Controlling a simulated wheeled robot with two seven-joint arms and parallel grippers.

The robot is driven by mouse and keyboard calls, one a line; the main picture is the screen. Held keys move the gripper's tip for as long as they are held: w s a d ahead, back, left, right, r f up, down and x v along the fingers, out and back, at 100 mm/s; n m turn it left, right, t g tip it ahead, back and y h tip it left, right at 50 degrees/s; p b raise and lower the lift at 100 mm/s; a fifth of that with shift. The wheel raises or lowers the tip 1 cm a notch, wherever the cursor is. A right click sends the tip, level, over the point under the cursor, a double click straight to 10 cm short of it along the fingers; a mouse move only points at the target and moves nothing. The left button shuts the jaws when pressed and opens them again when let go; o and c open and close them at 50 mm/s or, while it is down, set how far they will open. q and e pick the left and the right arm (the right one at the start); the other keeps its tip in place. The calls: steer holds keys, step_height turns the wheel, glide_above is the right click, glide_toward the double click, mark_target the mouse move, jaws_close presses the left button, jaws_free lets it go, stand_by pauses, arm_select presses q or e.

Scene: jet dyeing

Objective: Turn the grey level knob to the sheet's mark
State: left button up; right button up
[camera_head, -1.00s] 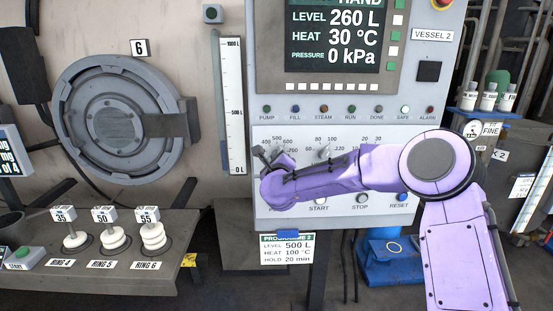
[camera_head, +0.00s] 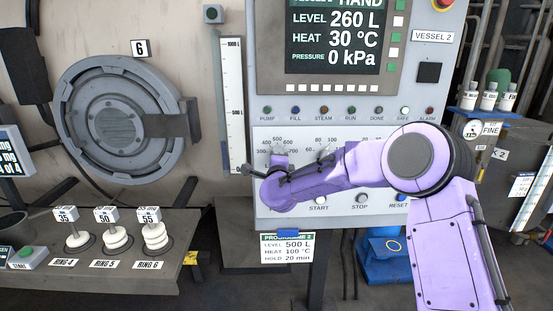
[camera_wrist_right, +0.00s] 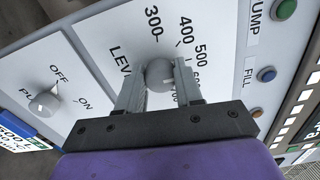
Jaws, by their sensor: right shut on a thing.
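The grey level knob (camera_wrist_right: 158,76) shows in the wrist view, on a white panel beside the word LEVEL and a scale that includes 300, 400, 500 and 600. My right gripper (camera_wrist_right: 158,85) is shut on it, with one finger on each side. A pale mark shows on the knob, but I cannot tell exactly which number it faces. In the head view my right forearm and gripper hide part of the dial. The sheet (camera_head: 287,248) hangs below the panel and reads LEVEL 500 L, HEAT 100 °C, HOLD 20 min. My left gripper is not in view.
The display (camera_head: 335,35) reads LEVEL 260 L, HEAT 30 °C, PRESSURE 0 kPa. The pump knob (camera_wrist_right: 44,102) with OFF and ON lies close by in the wrist view. A second dial (camera_head: 325,152) sits right of the level dial. START and STOP buttons are below.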

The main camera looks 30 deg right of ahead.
stand_by(0.4)
steer(key=o, duration=1)
steer(key=shift+a, duration=0.1)
steer(key=shift+o, duration=0.2)
steer(key=b+v, duration=0.3)
steer(key=v, duration=0.7)
steer(key=shift+s, duration=0.2)
steer(key=shift+a, duration=0.1)
